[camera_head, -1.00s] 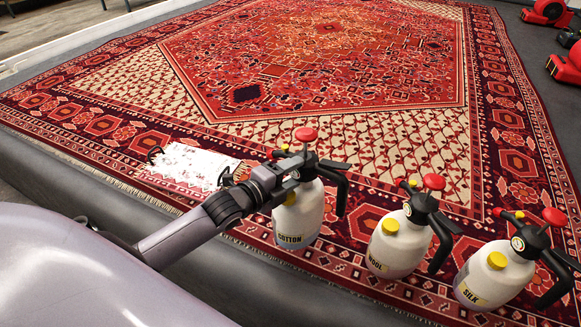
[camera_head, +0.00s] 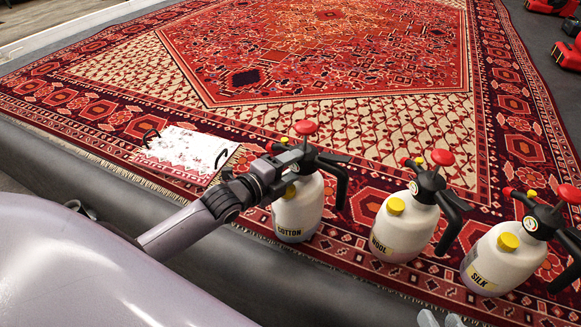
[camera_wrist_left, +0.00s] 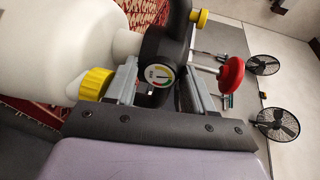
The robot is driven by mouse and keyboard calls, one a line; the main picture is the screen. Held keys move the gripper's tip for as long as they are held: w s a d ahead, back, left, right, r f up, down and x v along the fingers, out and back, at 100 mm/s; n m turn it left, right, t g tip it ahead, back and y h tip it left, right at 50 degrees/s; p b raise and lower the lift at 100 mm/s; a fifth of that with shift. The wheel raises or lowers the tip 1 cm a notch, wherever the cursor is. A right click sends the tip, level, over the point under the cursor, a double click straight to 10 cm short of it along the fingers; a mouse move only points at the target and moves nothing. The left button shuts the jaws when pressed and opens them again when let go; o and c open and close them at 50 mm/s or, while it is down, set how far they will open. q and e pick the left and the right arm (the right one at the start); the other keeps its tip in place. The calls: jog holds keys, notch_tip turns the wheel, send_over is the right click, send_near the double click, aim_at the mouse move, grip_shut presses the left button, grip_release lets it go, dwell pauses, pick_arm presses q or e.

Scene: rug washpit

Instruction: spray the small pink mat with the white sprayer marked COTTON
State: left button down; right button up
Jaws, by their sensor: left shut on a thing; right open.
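The white sprayer marked COTTON (camera_head: 296,212) stands upright on the large red rug, with a black head, red knob and yellow cap. My left gripper (camera_head: 283,167) is shut on its black head; the left wrist view shows the jaws around the head beside the gauge (camera_wrist_left: 158,76). A small flat whitish piece with pinkish-red floral marks (camera_head: 186,150) lies on the rug left of the sprayer, with black loops at two ends. I see no plainly pink mat. My right gripper (camera_head: 440,320) barely shows at the bottom edge, open and apart from the sprayers.
The sprayers marked WOOL (camera_head: 402,232) and SILK (camera_head: 496,262) stand in a row to the right of COTTON. The large patterned rug (camera_head: 400,125) is open behind them. Red machines (camera_head: 568,52) stand at the far right. The left wrist view shows black fans (camera_wrist_left: 277,124).

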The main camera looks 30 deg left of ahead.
pick_arm(q)
jog(key=shift+f, duration=0.15)
pick_arm(e)
jog(key=shift+f, duration=0.25)
dwell(0.5)
pick_arm(q)
jog(key=shift+c, duration=1.7)
grip_release()
jog(key=shift+f, duration=0.15)
